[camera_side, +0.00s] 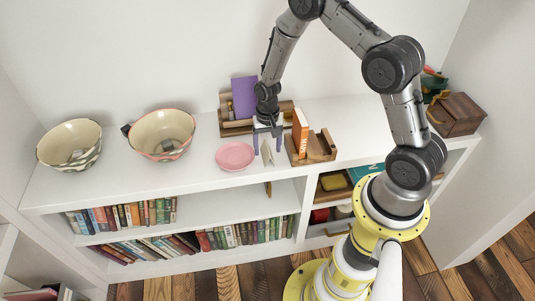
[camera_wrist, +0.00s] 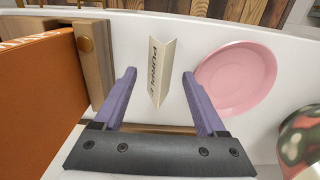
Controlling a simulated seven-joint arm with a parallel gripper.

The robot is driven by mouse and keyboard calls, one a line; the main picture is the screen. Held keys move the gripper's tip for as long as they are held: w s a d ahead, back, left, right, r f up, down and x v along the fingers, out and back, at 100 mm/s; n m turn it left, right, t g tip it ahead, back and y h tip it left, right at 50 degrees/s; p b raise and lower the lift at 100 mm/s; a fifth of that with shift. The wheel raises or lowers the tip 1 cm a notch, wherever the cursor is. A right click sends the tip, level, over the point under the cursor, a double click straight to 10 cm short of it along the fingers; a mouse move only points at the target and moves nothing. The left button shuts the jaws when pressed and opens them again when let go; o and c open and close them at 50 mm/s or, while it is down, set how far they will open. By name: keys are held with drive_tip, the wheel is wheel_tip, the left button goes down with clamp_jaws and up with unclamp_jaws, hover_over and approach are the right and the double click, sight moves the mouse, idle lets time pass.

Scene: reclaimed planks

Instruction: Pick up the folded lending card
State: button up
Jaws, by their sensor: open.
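The folded lending card (camera_wrist: 163,68) is a cream card with dark lettering, standing in a V fold on the white shelf top. In the side view the card (camera_side: 267,154) shows as a small pale shape just below my gripper. My gripper (camera_side: 267,143) points down over the shelf top, its fingers apart. In the wrist view my gripper (camera_wrist: 160,90) shows two purple fingers, open and empty, with the card seen between and beyond their tips. I cannot tell how high the tips are above the shelf.
A pink plate (camera_side: 235,156) lies close beside the card. On the other side stands a wooden book holder (camera_side: 321,148) with an orange book (camera_side: 300,133). Behind is another wooden holder (camera_side: 236,126) with a purple book (camera_side: 244,97). Two bowls (camera_side: 70,144) (camera_side: 162,135) stand left.

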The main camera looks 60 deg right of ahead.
drive_tip(key=shift+f, duration=0.9)
clamp_jaws()
